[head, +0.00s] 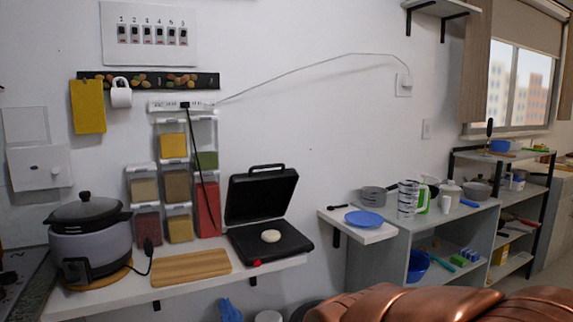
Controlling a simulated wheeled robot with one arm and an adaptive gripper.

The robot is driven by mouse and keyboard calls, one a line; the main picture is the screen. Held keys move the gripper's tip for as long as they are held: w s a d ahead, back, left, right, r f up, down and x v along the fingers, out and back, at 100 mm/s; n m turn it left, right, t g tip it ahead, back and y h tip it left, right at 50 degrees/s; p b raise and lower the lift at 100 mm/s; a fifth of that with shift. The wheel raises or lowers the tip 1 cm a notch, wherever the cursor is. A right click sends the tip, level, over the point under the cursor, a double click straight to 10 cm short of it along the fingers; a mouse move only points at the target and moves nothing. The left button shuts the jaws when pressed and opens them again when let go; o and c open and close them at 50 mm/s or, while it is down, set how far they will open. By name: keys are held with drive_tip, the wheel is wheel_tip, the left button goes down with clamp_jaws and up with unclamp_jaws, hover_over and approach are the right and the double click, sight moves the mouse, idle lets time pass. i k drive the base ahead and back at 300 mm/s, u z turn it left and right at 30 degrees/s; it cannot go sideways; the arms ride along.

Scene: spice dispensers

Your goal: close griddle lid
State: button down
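The black griddle stands on the white wall shelf in the head view. Its lid (262,197) is raised nearly upright at the back, with a handle along its top edge. The griddle base (290,243) lies flat below it, and a round pale item (271,236) rests on its plate. A small red part shows at the base's front left. My gripper is not in view. Only copper-coloured parts, likely of my own arm, show at the bottom right, apart from the griddle in the picture.
A wooden board (191,267) lies left of the griddle, and a cooker (88,235) stands farther left. Spice dispensers (178,190) hang on the wall behind. At the right, a small shelf holds a blue plate (364,218). The wall above the lid is mostly clear.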

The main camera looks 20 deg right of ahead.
sight(252, 197)
drive_tip(key=u, duration=0.75)
drive_tip(key=i, duration=1.45)
drive_tip(key=z, duration=0.7)
